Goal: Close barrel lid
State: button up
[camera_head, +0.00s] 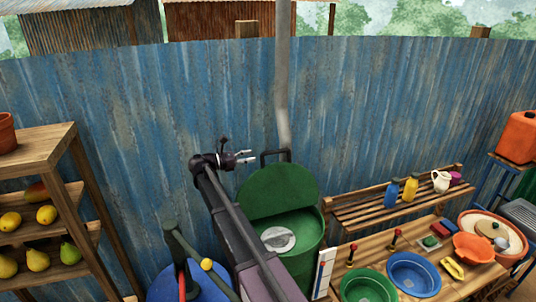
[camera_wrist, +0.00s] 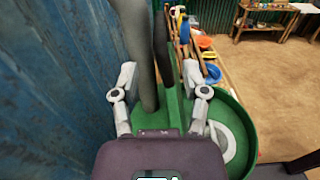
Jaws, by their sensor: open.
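The green barrel (camera_head: 312,248) stands in front of the blue wall. Its green lid (camera_head: 278,190) is raised, tilted up at the back of the barrel, with a dark handle (camera_head: 264,160) at its top. The barrel is open, and a pale round thing (camera_head: 278,239) shows inside. My gripper (camera_head: 251,157) is open and empty, just left of the handle. In the wrist view my gripper (camera_wrist: 160,78) has its fingers apart, with the lid's edge (camera_wrist: 173,108) between or below them. I cannot tell whether they touch. The barrel's rim (camera_wrist: 245,122) shows to the right.
A corrugated blue wall (camera_head: 180,100) is close behind, with a grey pipe (camera_head: 283,70) right by the handle. A wooden table with a green basin (camera_head: 367,287) and a blue basin (camera_head: 414,275) stands right of the barrel. A fruit shelf (camera_head: 45,140) stands at left.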

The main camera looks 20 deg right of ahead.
aim_at(262, 154)
jog(key=d, duration=0.8)
grip_shut()
jog(key=shift+a, duration=0.1)
